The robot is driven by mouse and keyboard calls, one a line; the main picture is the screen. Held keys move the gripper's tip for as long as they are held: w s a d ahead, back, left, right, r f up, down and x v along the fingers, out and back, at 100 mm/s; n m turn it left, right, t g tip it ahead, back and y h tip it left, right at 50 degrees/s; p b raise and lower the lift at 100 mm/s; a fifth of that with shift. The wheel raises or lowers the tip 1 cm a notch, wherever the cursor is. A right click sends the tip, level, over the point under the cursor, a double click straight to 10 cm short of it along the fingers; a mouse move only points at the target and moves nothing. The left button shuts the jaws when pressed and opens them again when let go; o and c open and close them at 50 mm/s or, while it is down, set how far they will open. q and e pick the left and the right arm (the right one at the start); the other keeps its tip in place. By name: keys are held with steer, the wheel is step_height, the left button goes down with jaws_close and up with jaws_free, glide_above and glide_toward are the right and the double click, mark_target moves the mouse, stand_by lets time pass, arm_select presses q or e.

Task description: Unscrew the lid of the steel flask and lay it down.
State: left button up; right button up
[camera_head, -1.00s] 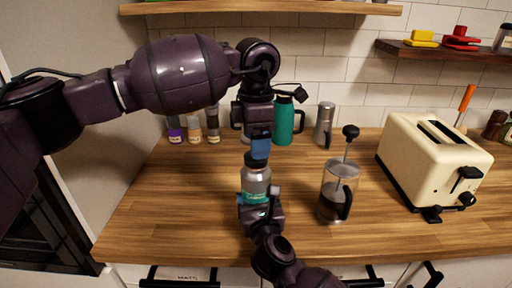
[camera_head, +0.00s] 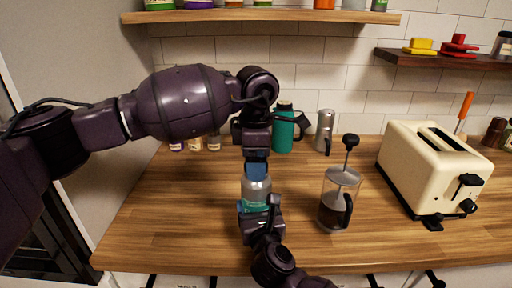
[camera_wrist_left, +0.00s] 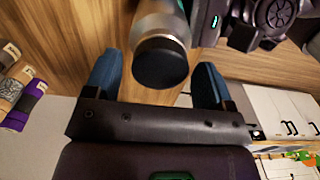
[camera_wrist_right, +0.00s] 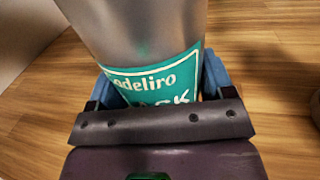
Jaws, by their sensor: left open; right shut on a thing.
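The steel flask (camera_head: 257,186) stands upright above the counter, a steel body with a teal label. My right gripper (camera_head: 258,206) is shut on its lower body; the label (camera_wrist_right: 160,80) fills the right wrist view between the fingers. The black lid (camera_wrist_left: 160,63) is on the flask, seen from above in the left wrist view. My left gripper (camera_wrist_left: 157,84) is open, its blue fingers on either side of the lid with gaps. In the head view the left gripper (camera_head: 256,170) hides the lid.
A French press (camera_head: 338,200) stands close right of the flask, a cream toaster (camera_head: 430,165) farther right. Behind are a teal jug (camera_head: 283,130), a steel moka-like pot (camera_head: 324,132) and several small jars (camera_head: 195,146). Counter at left (camera_head: 170,210) is clear.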

arm_select(q)
steer(key=shift+f, duration=0.35)
steer(key=shift+c, duration=0.2)
steer(key=c, duration=0.9)
steer(key=shift+n, duration=1)
steer(key=shift+r, duration=0.3)
steer(key=shift+r, duration=0.35)
steer(key=shift+r, duration=0.6)
